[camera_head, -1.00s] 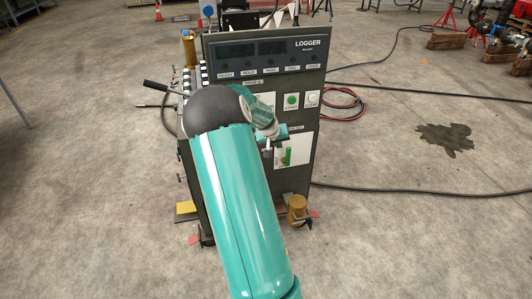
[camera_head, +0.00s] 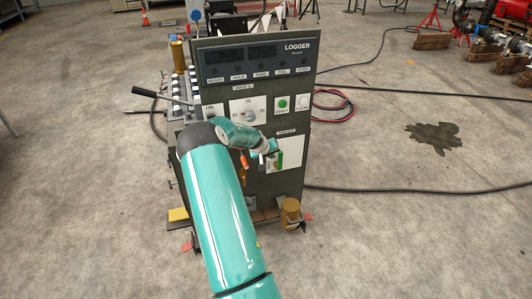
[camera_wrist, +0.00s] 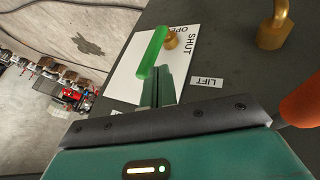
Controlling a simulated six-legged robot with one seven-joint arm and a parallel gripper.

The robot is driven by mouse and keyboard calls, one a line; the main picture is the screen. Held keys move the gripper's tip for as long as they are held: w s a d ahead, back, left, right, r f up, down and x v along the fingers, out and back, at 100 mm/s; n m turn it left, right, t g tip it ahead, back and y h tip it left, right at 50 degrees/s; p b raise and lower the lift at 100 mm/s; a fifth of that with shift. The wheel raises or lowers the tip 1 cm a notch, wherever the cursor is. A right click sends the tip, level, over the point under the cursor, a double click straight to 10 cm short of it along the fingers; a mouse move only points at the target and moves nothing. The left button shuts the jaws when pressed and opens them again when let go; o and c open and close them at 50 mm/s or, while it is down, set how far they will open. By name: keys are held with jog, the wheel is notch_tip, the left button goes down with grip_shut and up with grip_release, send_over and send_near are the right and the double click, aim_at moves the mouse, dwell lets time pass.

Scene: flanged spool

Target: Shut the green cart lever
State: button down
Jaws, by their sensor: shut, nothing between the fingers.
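The green lever (camera_wrist: 152,52) is mounted by a brass pivot (camera_wrist: 171,40) on a white plate (camera_wrist: 128,68) marked OPEN and SHUT. In the head view the lever (camera_head: 279,160) shows low on the front of the dark cart (camera_head: 220,92), partly hidden by my arm. My gripper (camera_wrist: 162,72) is shut and empty, with its fingertips close beside the lever's free end. I cannot tell whether they touch it. In the head view my gripper (camera_head: 267,155) is small and partly hidden in front of the plate.
A LIFT label (camera_wrist: 207,82) and a brass fitting (camera_wrist: 275,30) sit beside the plate. An orange part (camera_wrist: 301,104) is at the wrist view's right edge. A black-handled lever (camera_head: 160,95) sticks out from the cart's left. A black cable (camera_head: 420,189) crosses the floor at right.

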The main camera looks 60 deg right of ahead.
aim_at(279, 160)
jog(key=x, duration=0.3)
jog(key=shift+d+f, duration=0.25)
